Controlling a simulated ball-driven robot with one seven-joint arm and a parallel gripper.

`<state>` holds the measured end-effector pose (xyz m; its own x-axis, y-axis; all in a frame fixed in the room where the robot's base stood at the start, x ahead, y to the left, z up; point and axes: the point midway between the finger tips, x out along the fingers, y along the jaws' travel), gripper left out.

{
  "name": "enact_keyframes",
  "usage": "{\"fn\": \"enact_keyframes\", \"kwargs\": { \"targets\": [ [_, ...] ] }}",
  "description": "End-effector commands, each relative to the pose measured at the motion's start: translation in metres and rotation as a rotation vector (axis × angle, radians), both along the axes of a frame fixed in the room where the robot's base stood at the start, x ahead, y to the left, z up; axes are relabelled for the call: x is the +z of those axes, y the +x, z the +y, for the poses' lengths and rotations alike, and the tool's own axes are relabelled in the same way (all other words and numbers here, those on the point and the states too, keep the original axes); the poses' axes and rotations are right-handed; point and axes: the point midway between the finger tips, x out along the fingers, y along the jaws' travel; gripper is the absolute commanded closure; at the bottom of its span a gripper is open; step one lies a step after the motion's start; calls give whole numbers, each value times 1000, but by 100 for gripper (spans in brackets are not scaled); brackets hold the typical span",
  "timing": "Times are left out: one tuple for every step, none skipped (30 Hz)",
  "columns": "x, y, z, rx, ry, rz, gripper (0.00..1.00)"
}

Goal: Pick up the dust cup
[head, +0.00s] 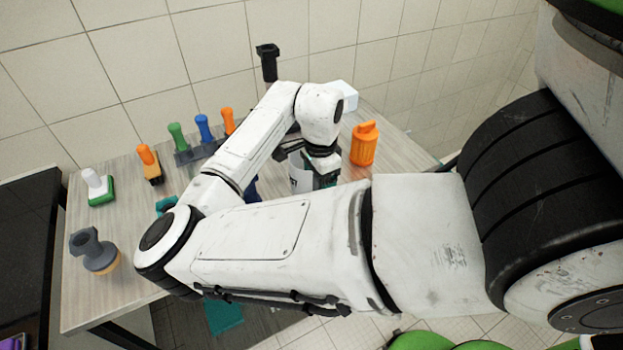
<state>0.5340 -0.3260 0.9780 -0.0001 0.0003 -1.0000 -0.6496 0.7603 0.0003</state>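A white cup-like container (299,178) with dark lettering stands on the table, right at my gripper; it may be the dust cup, but I cannot tell for certain. My gripper (308,161) points down at it, with dark finger parts around its upper edge. My own arm covers the lower part of the container and some of the fingers. I cannot tell whether the fingers touch it or are closed on it.
An orange canister (363,146) stands right of my gripper, with a white box (344,95) behind. Green (178,137), blue (205,129) and orange (228,121) handles stand in a rack at back left. A white-green brush (98,187) and grey knobbed object (95,251) are at the left.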

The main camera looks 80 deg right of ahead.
Motion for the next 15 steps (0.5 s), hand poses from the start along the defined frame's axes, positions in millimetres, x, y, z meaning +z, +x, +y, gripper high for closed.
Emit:
{"fn": "enact_keyframes", "kwargs": {
  "targets": [
    [0,0,0,0,0,0,28],
    [0,0,0,0,0,0,30],
    [0,0,0,0,0,0,34],
    [0,0,0,0,0,0,37],
    [0,0,0,0,0,0,40],
    [0,0,0,0,0,0,44],
    [0,0,0,0,0,0,47],
    [0,0,0,0,0,0,50],
    [0,0,0,0,0,0,53],
    [0,0,0,0,0,0,56],
    [0,0,0,0,0,0,59],
    [0,0,0,0,0,0,63],
    [0,0,0,0,0,0,66],
    [1,0,0,0,0,0,69],
    [1,0,0,0,0,0,73]
  ]
}}
